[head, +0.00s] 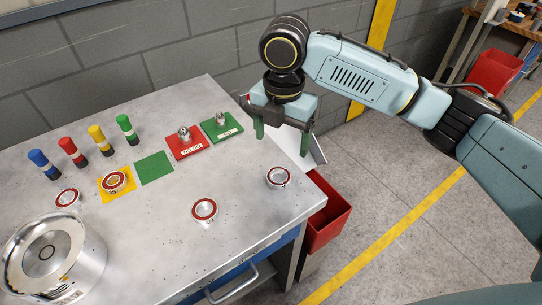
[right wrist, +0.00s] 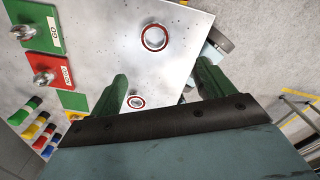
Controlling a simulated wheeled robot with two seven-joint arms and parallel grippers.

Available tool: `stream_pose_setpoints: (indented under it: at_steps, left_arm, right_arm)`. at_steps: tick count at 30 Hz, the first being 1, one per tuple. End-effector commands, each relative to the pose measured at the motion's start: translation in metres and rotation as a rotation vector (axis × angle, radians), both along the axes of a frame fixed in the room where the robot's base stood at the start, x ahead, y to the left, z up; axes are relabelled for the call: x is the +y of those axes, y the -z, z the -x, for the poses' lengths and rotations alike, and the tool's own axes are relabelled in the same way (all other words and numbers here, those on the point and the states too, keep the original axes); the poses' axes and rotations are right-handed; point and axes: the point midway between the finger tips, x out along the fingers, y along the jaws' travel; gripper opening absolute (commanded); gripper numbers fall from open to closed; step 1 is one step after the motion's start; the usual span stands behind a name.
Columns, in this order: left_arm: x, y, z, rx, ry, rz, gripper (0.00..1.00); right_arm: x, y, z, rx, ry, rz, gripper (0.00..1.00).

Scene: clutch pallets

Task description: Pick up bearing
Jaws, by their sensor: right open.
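Several bearings, silvery rings with a red band, lie on the grey metal table (head: 150,235). One bearing (head: 279,177) is near the table's right edge, another bearing (head: 204,209) near the front middle, another bearing (head: 68,198) at the left, and one bearing (head: 115,181) on a yellow square. My right gripper (head: 281,140) is open and empty, held above the table's back right edge, behind the right-edge bearing and apart from it. In the right wrist view, one bearing (right wrist: 154,37) lies beyond the green fingertips and another bearing (right wrist: 135,101) shows between the fingers. My left gripper is out of view.
A large metal cylinder (head: 85,262) stands front left. Blue, red, yellow and green pegs (head: 98,138) line the back left. Red (head: 186,141) and green (head: 221,126) plates bear metal knobs. A green square (head: 154,168) is bare. A red bin (head: 327,215) is beside the table.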

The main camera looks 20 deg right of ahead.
Motion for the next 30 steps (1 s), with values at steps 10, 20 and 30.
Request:
stream_pose_setpoints:
  at_steps: [10, 20, 30]
  left_arm:
    - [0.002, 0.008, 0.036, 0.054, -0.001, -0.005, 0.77]
    - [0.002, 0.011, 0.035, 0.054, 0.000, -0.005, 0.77]
    - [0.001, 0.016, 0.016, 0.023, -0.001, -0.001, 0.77]
  right_arm:
    - [-0.001, 0.053, 0.000, 0.005, -0.001, 0.002, 0.81]
    - [0.000, 0.085, -0.002, 0.000, 0.000, 0.001, 0.81]
    - [-0.001, 0.129, -0.012, 0.001, -0.001, 0.001, 0.81]
